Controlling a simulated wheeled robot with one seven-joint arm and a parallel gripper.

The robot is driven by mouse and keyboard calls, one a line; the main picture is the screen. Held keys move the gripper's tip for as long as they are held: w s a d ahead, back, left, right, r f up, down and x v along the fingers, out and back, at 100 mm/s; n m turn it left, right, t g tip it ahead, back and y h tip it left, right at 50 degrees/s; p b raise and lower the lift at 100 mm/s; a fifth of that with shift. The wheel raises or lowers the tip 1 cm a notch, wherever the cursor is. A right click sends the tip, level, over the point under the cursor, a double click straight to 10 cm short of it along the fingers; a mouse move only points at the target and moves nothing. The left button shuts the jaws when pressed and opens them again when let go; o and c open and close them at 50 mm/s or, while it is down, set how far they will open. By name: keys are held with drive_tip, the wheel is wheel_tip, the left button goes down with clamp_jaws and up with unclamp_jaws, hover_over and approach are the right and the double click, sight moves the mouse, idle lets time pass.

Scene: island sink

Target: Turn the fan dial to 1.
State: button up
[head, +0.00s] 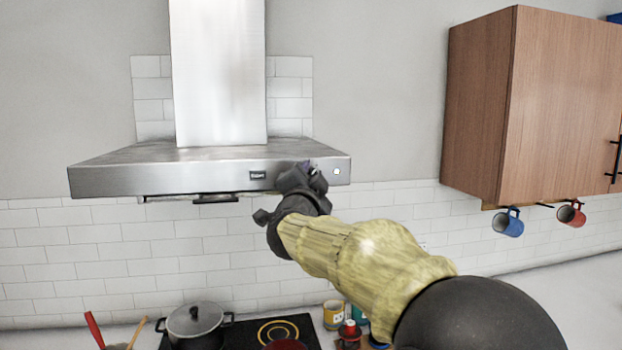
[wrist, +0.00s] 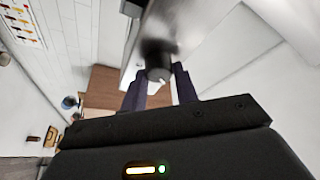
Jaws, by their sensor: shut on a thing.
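The fan dial (wrist: 158,70) is a small dark round knob on the hood's front face, seen between my two fingers in the wrist view. In the head view my gripper (head: 306,168) hides it. My gripper (wrist: 159,86) is shut on the dial, one dark finger on each side. The steel range hood (head: 120,179) hangs on the wall, and my gripper reaches the right part of its front panel. A small display (head: 257,175) sits left of my gripper on the panel. The dial's setting cannot be read.
A small round light spot (head: 337,171) shows right of my gripper on the panel. A wooden cabinet (head: 545,105) hangs at right, with a blue mug (head: 508,222) and a red mug (head: 571,214) below. A lidded pot (head: 194,322) stands on the cooktop (head: 247,334) under the hood.

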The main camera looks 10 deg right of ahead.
drive_tip(key=shift+r+m+g, duration=0.1)
drive_tip(key=shift+m+g, duration=0.2)
drive_tip(key=shift+m, duration=0.2)
drive_tip(key=o, duration=0.8)
drive_tip(key=shift+o, duration=0.9)
drive_tip(key=shift+w, duration=0.15)
drive_tip(key=b+v, duration=0.5)
drive_tip(key=v, duration=1.2)
drive_tip(key=shift+s+f+b, duration=0.2)
drive_tip(key=shift+f+b, duration=0.05)
drive_tip(key=shift+b, duration=0.1)
